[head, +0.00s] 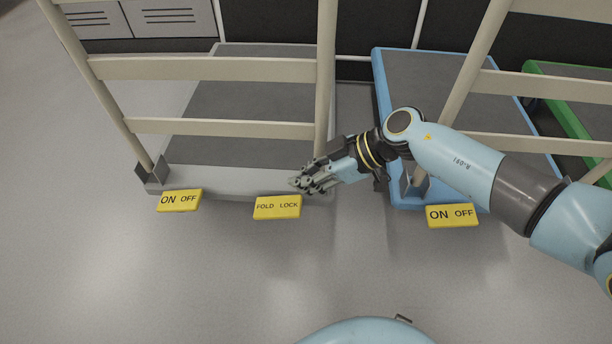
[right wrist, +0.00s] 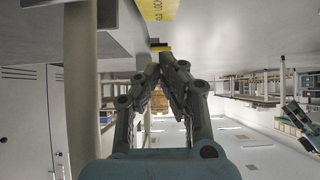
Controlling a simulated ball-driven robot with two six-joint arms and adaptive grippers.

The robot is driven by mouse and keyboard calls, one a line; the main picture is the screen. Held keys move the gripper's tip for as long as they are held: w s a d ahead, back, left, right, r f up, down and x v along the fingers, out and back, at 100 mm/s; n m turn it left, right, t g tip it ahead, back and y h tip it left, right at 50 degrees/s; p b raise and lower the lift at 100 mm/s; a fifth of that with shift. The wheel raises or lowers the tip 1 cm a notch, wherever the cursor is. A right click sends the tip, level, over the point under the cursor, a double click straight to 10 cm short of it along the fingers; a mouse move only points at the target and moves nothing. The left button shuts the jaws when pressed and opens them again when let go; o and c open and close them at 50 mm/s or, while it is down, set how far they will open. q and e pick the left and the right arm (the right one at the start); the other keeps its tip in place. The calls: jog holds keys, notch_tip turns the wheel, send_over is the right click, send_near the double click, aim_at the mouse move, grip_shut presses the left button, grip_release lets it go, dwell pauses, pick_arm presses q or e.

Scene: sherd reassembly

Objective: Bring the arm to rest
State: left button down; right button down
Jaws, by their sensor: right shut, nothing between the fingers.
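My right gripper (head: 297,184) is shut and empty in the head view. Its fingertips are close to the front edge of the grey-decked cart (head: 250,110), just above and right of the yellow FOLD LOCK plate (head: 278,207). I cannot tell whether they touch the cart. In the right wrist view the gripper's fingers (right wrist: 163,58) meet at their tips, just below the yellow plate (right wrist: 158,10). My left gripper is not in view.
The cart's pale handle bars (head: 205,68) rise beside my right gripper. A blue-edged cart (head: 385,95) stands under my right arm, with a yellow ON OFF plate (head: 452,215). Another ON OFF plate (head: 179,200) is at left. A green-edged cart (head: 545,70) is far right. The front floor is clear.

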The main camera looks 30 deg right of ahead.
jog(key=shift+s+d+r, duration=0.15)
jog(key=shift+d+r, duration=0.05)
dwell(0.5)
